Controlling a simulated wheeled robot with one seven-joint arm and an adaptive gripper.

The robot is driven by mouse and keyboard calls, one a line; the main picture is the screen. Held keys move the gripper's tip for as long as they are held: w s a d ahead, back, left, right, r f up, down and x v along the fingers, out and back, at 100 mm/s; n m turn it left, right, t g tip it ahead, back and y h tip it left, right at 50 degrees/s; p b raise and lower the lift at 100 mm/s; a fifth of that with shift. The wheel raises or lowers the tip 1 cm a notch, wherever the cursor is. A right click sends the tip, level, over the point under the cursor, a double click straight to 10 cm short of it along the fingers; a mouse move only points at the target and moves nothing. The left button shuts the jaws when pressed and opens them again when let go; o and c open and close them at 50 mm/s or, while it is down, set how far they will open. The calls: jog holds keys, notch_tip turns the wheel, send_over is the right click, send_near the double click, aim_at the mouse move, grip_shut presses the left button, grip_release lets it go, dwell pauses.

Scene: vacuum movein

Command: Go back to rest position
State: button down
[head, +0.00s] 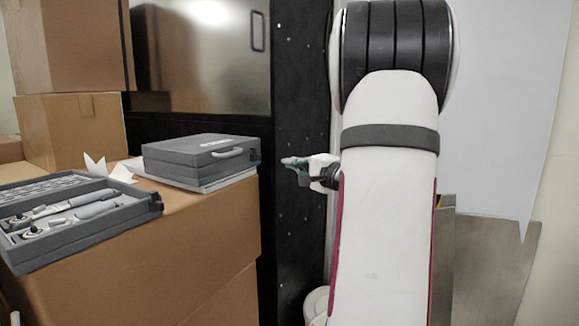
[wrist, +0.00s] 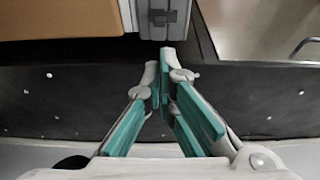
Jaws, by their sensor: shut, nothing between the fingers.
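My gripper (head: 293,162) shows in the head view just right of the closed grey case, pointing left, with a gap between it and the case. Its teal-lined fingers meet at the tips in the wrist view (wrist: 166,58), and nothing is between them. The white arm fills the middle right of the head view and hides part of the gripper's wrist and what stands behind.
A closed grey case (head: 196,165) and an open tool case (head: 75,215) with tools lie on a cardboard box (head: 200,240). More boxes (head: 75,45) are stacked at the left. A black panel (head: 300,90) stands behind. Grey boards (head: 490,265) lean at the right.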

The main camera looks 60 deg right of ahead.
dwell(0.3)
jog(key=w+a+n+g+y, duration=0.25)
jog(key=a+n+y, duration=0.2)
jog(key=a, duration=0.85)
jog(key=w+a+n+g+y, duration=0.1)
jog(key=w+a+n+y, duration=0.3)
jog(key=a, duration=0.9)
jog(key=s+a+f+n+g+y, duration=0.25)
jog(key=s+a+g, duration=0.2)
jog(key=a, duration=0.55)
jog(key=s+a+f+n+g+y, duration=0.1)
jog(key=s+a+n+g+y, duration=0.15)
jog(key=s+a, duration=0.55)
jog(key=s+a+f+n+g+h, duration=0.2)
jog(key=s+a+f+g, duration=0.1)
jog(key=s, duration=0.3)
jog(key=s+a+f+n+g+h, duration=0.2)
jog(key=s+a+n, duration=0.1)
jog(key=s, duration=0.2)
jog(key=s+d+f+n+g+h, duration=0.15)
jog(key=s+d+f+h, duration=0.3)
jog(key=s, duration=0.45)
notch_tip(320, 180, up, 23)
jog(key=t+p, duration=0.3)
jog(key=p, duration=1.7)
jog(key=shift+w+d+r+n+t+h+p, duration=0.2)
jog(key=shift+n+t+h+p, duration=0.1)
jog(key=shift+n+t+p, duration=0.1)
